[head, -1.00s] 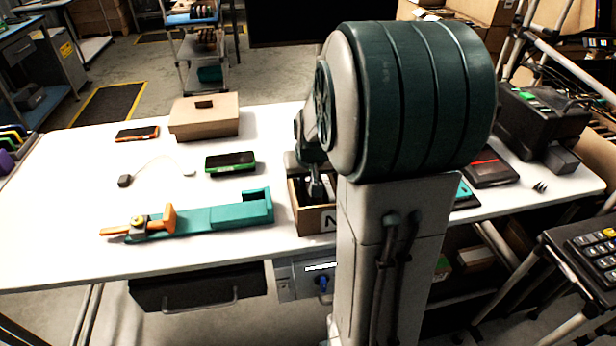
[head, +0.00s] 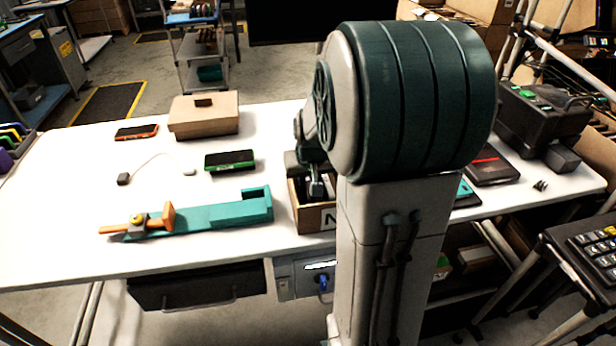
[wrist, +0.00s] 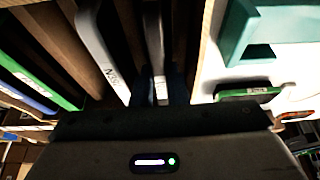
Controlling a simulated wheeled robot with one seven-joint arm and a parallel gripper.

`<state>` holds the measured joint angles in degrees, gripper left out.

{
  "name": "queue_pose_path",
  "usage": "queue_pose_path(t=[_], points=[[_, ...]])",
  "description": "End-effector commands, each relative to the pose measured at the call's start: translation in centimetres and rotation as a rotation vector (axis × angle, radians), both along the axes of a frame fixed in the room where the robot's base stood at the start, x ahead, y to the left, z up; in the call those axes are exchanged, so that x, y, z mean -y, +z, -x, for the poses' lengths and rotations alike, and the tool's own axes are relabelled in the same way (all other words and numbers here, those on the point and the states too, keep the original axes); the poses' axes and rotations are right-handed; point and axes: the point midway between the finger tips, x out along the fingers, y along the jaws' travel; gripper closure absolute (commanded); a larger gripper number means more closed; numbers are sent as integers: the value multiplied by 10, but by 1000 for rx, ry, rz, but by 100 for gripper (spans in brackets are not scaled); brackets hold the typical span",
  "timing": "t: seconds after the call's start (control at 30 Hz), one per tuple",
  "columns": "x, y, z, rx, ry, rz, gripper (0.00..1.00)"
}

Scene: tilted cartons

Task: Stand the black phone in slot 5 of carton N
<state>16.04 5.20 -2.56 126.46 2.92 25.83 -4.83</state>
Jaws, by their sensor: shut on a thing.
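Carton N (head: 314,219) stands on the white table, partly hidden behind my arm. My gripper (head: 316,187) points down into its open top. In the wrist view my gripper (wrist: 158,88) is shut on a slim phone (wrist: 154,40), its grey edge facing me. I take this as the black phone; its face is mostly hidden. The phone is among the brown dividers (wrist: 130,25), near the carton's side wall (wrist: 202,35). Whether it touches the carton floor cannot be seen. Slot numbers are not readable.
A grey-edged phone (wrist: 101,50) and a green-edged phone (wrist: 38,78) stand in other slots. On the table lie a green-rimmed phone (head: 230,161), an orange-rimmed phone (head: 137,132), a brown box (head: 204,117) and a teal fixture (head: 205,217).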

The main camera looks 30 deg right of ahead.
Motion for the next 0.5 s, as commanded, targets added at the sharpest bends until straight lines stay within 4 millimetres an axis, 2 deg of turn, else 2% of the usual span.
queue_pose_path(t=[0.23, 0.27, 0.3, 0.33, 0.5], points=[[0, 0, 0, 1, 0, 0, 100], [0, 0, 0, 1, 0, 0, 78], [0, 0, 0, 1, 0, 0, 67], [0, 0, 0, 1, 0, 0, 61], [0, 0, 0, -1, 0, 0, 61]])
